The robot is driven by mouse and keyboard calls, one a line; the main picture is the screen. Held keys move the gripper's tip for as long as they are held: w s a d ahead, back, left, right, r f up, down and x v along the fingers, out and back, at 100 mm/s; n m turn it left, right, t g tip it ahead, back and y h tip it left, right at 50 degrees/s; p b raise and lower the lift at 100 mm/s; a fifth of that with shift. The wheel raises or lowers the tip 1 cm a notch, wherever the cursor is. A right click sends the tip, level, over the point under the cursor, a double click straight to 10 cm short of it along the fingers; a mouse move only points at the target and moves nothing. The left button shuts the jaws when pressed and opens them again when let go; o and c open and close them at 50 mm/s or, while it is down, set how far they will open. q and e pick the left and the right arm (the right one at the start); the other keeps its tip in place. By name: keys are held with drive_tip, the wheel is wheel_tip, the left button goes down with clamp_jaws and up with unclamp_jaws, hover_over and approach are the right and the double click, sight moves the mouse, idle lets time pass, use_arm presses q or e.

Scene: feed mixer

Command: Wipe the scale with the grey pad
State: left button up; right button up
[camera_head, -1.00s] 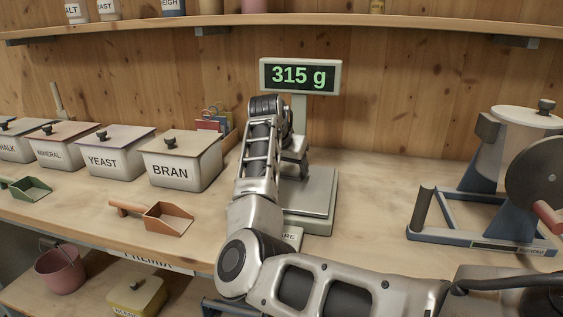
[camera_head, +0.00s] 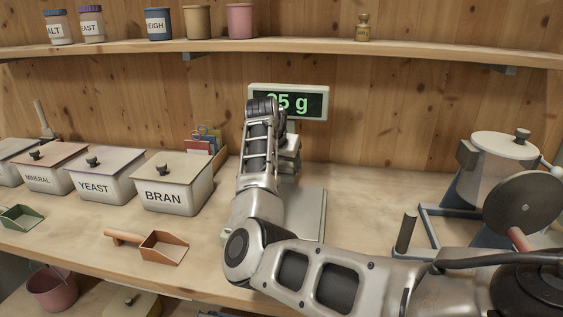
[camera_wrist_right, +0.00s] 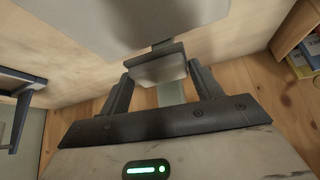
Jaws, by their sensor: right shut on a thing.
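The scale has a pale flat plate (camera_head: 309,212) on the bench and a display (camera_head: 312,103) on a post behind it. The display reads a number ending in "5 g"; my arm hides the front digits. My right gripper (camera_head: 288,152) is over the back of the plate, largely hidden by its own wrist. In the right wrist view my right gripper (camera_wrist_right: 160,82) is shut on the grey pad (camera_wrist_right: 160,70), its fingers on either side. The scale plate (camera_wrist_right: 150,18) lies just beyond the pad; I cannot tell whether they touch. My left gripper is out of view.
Lidded bins, including the BRAN bin (camera_head: 172,186), stand left of the scale. A copper scoop (camera_head: 163,248) lies in front of them. A mixer with a crank (camera_head: 498,180) stands at right. Bare bench (camera_head: 368,205) lies between scale and mixer. A shelf (camera_head: 300,50) runs above.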

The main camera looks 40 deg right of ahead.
wheel_tip(320, 180, up, 2)
drive_tip(key=shift+r+p, duration=0.1)
drive_tip(key=shift+p, duration=0.6)
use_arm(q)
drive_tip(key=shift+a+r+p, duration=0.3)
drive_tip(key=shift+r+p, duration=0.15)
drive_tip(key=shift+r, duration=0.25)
use_arm(e)
drive_tip(key=shift+r, duration=0.3)
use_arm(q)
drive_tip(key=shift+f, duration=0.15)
